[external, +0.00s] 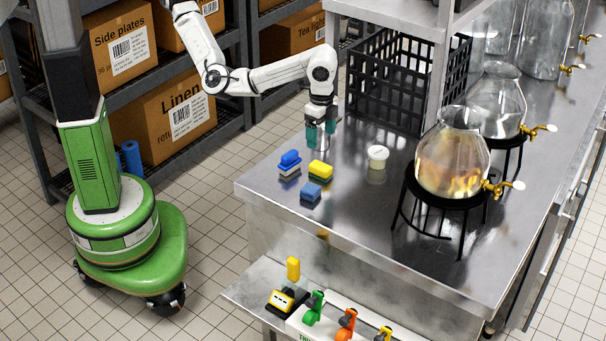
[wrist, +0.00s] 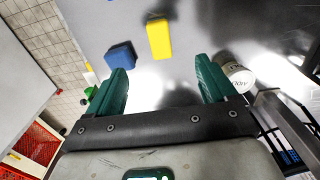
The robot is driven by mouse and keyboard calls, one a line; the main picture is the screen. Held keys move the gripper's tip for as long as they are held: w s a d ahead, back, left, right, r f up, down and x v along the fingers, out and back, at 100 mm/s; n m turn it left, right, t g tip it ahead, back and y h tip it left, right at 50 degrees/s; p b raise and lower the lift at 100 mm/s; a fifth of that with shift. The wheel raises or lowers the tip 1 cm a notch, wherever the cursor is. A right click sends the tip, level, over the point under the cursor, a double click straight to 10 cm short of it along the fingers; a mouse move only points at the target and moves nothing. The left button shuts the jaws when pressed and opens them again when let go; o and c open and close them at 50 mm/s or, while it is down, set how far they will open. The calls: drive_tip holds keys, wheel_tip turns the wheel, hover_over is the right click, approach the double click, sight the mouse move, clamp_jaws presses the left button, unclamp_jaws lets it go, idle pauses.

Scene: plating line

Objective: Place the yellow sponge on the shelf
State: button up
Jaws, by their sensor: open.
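A steel shelf (external: 245,285) juts out low at the counter's front. An upper steel shelf (external: 408,8) stands above the counter; I cannot tell which shelf is meant.
A black crate (external: 395,85) and glass dispensers (external: 452,150) stand farther right. The low shelf holds several coloured items.

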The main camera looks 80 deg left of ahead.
sight(321, 165)
drive_tip(key=shift+o, duration=1.2)
drive_tip(key=f+n+t+y+b, duration=0.1)
drive_tip(key=f+n, duration=0.1)
drive_tip(key=n, duration=0.4)
drive_tip(key=s+d+f+n+t+y+b, duration=0.1)
drive_tip(key=f+n, duration=0.1)
drive_tip(key=n, duration=0.4)
drive_tip(key=d+f+n+t+y+b, duration=0.1)
drive_tip(key=f+n, duration=0.2)
drive_tip(key=n, duration=0.3)
drive_tip(key=shift+s, duration=0.4)
drive_tip(key=shift+w+a+p+x, duration=0.1)
drive_tip(key=shift+p+x, duration=0.2)
drive_tip(key=shift+x, duration=1.1)
drive_tip(key=shift+w+a+p+x, duration=0.15)
drive_tip(key=shift+p+x, duration=0.15)
drive_tip(key=shift+x, duration=1.1)
drive_tip(key=shift+r, duration=0.1)
drive_tip(key=c, duration=1.1)
drive_tip(key=shift+r, duration=0.1)
